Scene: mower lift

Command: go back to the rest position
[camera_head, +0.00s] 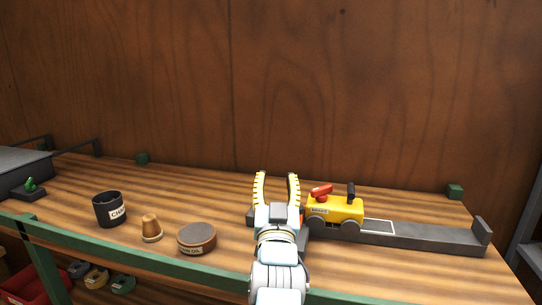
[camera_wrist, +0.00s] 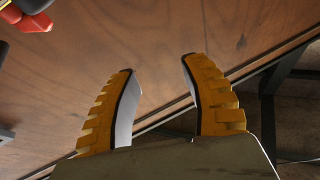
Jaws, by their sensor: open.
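My gripper (camera_head: 277,186) is open and empty in the head view, its two yellow-ridged fingers pointing up and apart. In the wrist view my gripper (camera_wrist: 158,72) shows both fingers spread with nothing between them. A yellow toy-like mower (camera_head: 336,208) with a red part and a black post on top stands just right of my gripper, on a long dark ramp or rail (camera_head: 428,236). I cannot tell whether my arm touches it. Part of the red piece (camera_wrist: 36,20) shows at the top left of the wrist view.
A black cup (camera_head: 108,209), a small wooden knob (camera_head: 151,228) and a round brown-topped tin (camera_head: 197,238) stand left of my arm on the wooden bench. A green rail (camera_head: 130,256) runs along its front edge. A wooden wall (camera_head: 270,80) stands behind. Bins sit below left.

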